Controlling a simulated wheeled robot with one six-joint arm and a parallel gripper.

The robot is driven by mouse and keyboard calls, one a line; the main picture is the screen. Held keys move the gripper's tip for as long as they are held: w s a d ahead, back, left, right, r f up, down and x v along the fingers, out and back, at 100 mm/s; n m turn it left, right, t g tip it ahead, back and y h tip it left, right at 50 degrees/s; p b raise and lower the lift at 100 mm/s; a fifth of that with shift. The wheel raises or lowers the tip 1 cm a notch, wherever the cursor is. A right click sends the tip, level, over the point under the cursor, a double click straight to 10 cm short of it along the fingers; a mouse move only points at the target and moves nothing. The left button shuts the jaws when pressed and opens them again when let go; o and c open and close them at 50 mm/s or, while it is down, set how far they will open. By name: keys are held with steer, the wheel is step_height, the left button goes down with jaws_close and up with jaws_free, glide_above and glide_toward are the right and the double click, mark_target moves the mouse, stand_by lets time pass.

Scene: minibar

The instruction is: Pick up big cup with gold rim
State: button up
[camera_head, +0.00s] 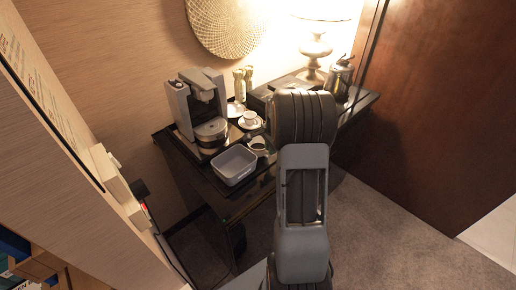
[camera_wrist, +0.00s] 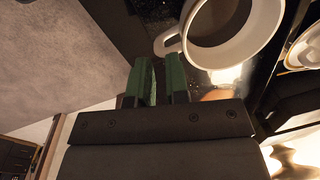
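A large white cup (camera_wrist: 268,20) with a dark inside is at the top of the wrist view, cut off by the frame edge. Its handle (camera_wrist: 168,42) points left towards my fingertips. I cannot make out gold on its rim. In the head view a white cup (camera_head: 258,143) near the front of the black table seems to be the same one. My gripper (camera_wrist: 160,62) has two green fingers with a narrow gap and nothing visible between them. The tips are close to the handle; contact is not clear. My own arm hides the gripper in the head view.
A smaller cup on a saucer (camera_head: 250,120) stands behind the large cup. A lamp (camera_head: 315,50) and a dark metal canister (camera_head: 340,78) stand at the back right. Carpet lies in front.

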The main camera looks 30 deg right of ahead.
steer(key=shift+w+a+f+p, duration=0.15)
steer(key=shift+f+p, duration=0.3)
steer(key=shift+f, duration=0.9)
steer(key=shift+w+a+f+p, duration=0.15)
steer(key=shift+f+p, duration=0.3)
steer(key=shift+f, duration=0.9)
steer(key=shift+d, duration=0.1)
jaws_close()
